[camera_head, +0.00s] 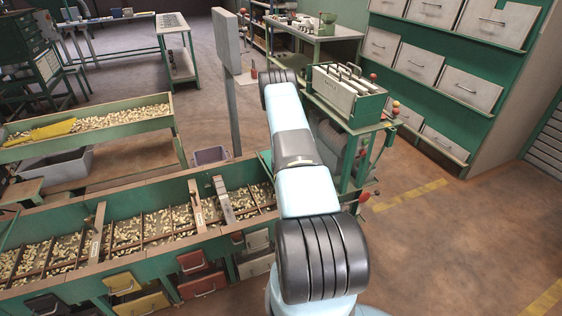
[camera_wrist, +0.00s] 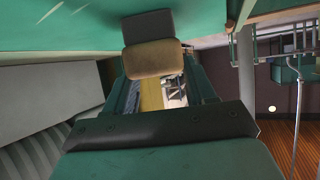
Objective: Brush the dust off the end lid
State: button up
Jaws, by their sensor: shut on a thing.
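My gripper (camera_wrist: 158,82) shows in the wrist view, its two fingers reaching up from the dark crossbar. It is shut on a tan block with a dark grey part above it, which looks like the brush (camera_wrist: 153,58). The brush's far end is close to a green surface (camera_wrist: 70,25) with a few pale streaks; I cannot tell whether they touch. In the head view my arm hides my gripper and the brush. Pale lids or drawer fronts with handles (camera_head: 432,13) line the green cabinet at the right. I cannot tell which one is the end lid, or see dust.
A long green hopper row (camera_head: 130,262) with nut-filled compartments runs along the lower left. A nut trough (camera_head: 90,136) stands behind it. A green stand with a slotted box (camera_head: 350,108) is just right of my arm. The brown floor (camera_head: 450,235) at the right is clear.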

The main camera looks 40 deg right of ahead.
jog(key=shift+w+d+r, duration=0.1)
jog(key=shift+w+d, duration=0.1)
jog(key=shift+w, duration=0.55)
jog(key=shift+w+d+f, duration=0.1)
jog(key=shift+w+d, duration=0.05)
jog(key=shift+w, duration=0.6)
jog(key=shift+w+d+r, duration=0.1)
jog(key=shift+w+d, duration=0.1)
jog(key=shift+w, duration=0.55)
jog(key=shift+w+d+f, duration=0.1)
jog(key=shift+w+d, duration=0.1)
jog(key=shift+w, duration=0.6)
jog(key=shift+w+d+f, duration=0.1)
jog(key=shift+w+d, duration=0.05)
jog(key=shift+w, duration=0.6)
notch_tip(320, 180, up, 6)
jog(key=shift+r, duration=0.15)
jog(key=shift+r, duration=1.4)
